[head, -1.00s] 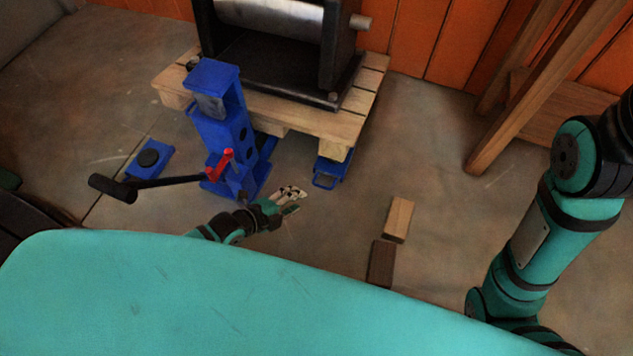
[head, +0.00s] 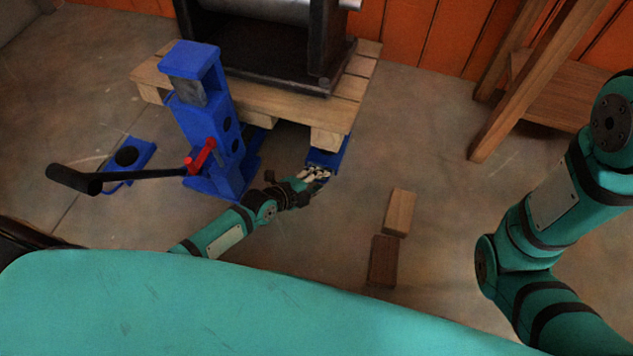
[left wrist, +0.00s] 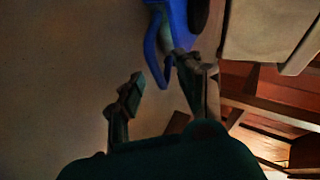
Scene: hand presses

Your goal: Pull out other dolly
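A blue dolly (head: 328,157) sits under the right front corner of the wooden pallet (head: 290,112), its front end sticking out. It also shows at the top of the left wrist view (left wrist: 182,22), with its blue handle loop (left wrist: 153,60) hanging between my fingers. My left gripper (head: 318,175) is at the handle and hides part of it in the head view. In the left wrist view my left gripper (left wrist: 160,84) is open; the right-hand finger is close beside the loop, and contact is unclear. A second blue dolly (head: 140,150) lies on the floor at left. My right gripper is out of view.
A blue jack (head: 205,125) with a red lever and long black handle stands left of my left gripper. A heavy press (head: 270,62) rests on the pallet.

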